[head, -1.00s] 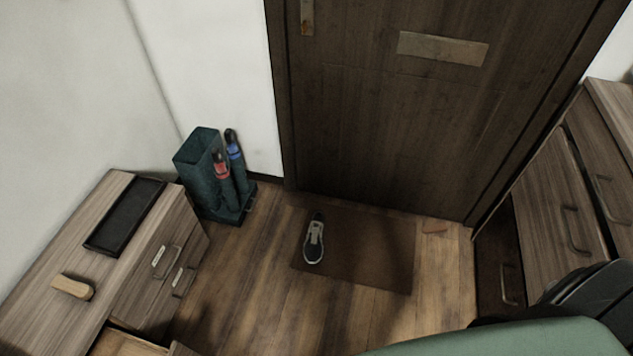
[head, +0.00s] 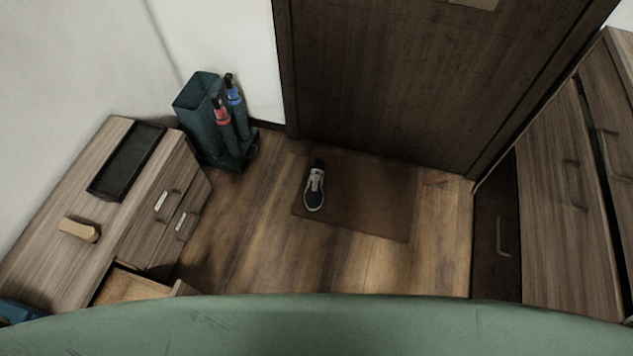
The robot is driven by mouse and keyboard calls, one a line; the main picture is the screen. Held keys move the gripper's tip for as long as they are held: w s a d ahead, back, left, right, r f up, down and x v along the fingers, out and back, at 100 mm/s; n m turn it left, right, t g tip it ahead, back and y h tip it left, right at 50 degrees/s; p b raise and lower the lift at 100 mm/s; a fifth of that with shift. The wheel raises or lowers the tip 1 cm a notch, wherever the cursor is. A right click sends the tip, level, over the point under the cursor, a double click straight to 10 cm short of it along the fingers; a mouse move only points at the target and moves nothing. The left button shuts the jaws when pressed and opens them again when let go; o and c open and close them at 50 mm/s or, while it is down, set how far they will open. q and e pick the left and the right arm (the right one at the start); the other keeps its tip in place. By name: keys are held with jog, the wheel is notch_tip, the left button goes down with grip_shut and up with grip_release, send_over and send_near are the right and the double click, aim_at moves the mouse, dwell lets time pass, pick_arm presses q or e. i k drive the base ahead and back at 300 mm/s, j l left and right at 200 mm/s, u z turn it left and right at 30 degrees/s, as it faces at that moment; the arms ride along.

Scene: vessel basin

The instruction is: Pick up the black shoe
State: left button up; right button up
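The black shoe (head: 314,188) has white laces and a pale sole edge. It sits upright on the left part of the brown doormat (head: 365,215), in front of the dark door. Its toe points toward me. Nothing covers it. Neither of my grippers shows in the head view.
A low wooden cabinet (head: 60,255) stands at the left with a black tray (head: 127,162), a wooden brush-like block (head: 78,229) and an open lower drawer (head: 132,287). A green umbrella stand (head: 200,112) is by the wall. A tall cabinet (head: 548,200) is at the right. Floor around the mat is clear.

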aim_at(316, 182)
jog(key=i+l+u, duration=0.15)
jog(key=u, duration=0.2)
jog(key=i+l+u, duration=0.1)
jog(key=l+u, duration=0.25)
jog(key=i+l+u, duration=0.1)
jog(key=u, duration=0.25)
